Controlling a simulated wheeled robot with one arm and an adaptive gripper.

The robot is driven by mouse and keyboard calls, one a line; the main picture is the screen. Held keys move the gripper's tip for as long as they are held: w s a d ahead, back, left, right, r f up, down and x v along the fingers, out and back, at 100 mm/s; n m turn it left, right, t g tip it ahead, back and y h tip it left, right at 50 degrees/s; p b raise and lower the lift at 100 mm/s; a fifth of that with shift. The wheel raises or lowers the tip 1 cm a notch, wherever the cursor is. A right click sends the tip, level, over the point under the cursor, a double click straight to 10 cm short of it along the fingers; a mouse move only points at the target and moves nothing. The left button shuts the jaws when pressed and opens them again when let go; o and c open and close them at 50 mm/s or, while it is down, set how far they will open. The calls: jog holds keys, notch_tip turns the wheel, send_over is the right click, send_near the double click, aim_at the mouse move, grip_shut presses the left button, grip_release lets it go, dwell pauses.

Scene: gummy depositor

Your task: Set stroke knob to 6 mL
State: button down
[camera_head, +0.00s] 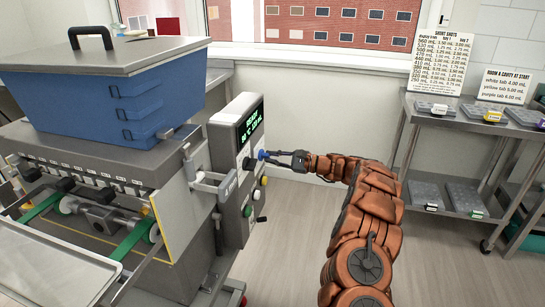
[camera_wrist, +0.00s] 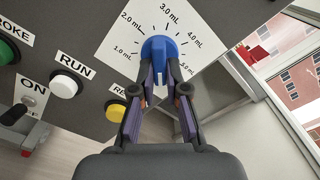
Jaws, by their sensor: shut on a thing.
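The blue stroke knob (camera_wrist: 160,47) sits on a white dial plate (camera_wrist: 125,40) marked 1.0 mL, 2.0 mL, 3.0 mL and 4.0 mL, with a partly covered 5.0 mL mark at lower right. A 6 mL mark is not visible. My gripper (camera_wrist: 160,72) is shut on the knob, one finger on each side. In the head view, my gripper (camera_head: 272,156) reaches from the right to the blue knob (camera_head: 262,154) on the control panel's face.
Near the knob are a white RUN button (camera_wrist: 64,86), a yellow button (camera_wrist: 115,112), a green button (camera_wrist: 6,52) and an ON switch (camera_wrist: 29,101). The panel's display (camera_head: 250,125) is lit green. A shelf (camera_head: 465,122) with trays stands at right; open floor lies between.

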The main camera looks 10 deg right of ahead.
jog(key=shift+r, duration=0.1)
jog(key=c, duration=1.2)
grip_release()
jog(key=v, duration=1.2)
